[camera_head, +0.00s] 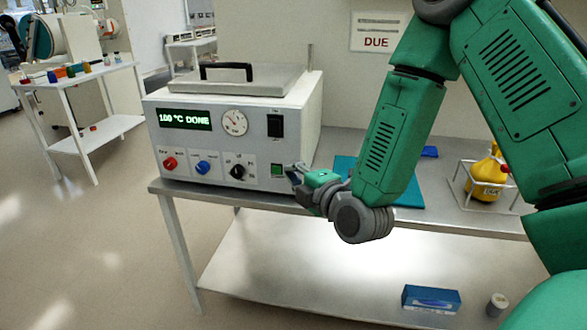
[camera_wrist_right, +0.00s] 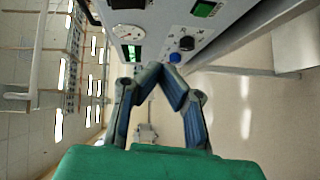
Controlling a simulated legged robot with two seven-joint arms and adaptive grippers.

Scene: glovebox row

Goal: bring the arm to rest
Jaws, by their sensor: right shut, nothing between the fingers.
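My right arm reaches in from the right in the head view. Its gripper (camera_head: 296,173) is at the front right of a grey bench device (camera_head: 225,145), close to the green square button (camera_head: 277,170). In the right wrist view the gripper's fingers (camera_wrist_right: 157,70) meet at their tips, shut and empty, with the device's panel (camera_wrist_right: 165,25) beyond them. I cannot tell whether the fingertips touch the panel. The device's display (camera_head: 185,119) reads "100 °C DONE". My left gripper is not in view.
The device stands on a metal table (camera_head: 420,218) with a teal mat (camera_head: 345,167) and a yellow flask (camera_head: 485,180) in a wire rack. A blue box (camera_head: 431,298) lies on the lower shelf. A white side table (camera_head: 85,75) holds small coloured items. The floor at the left is clear.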

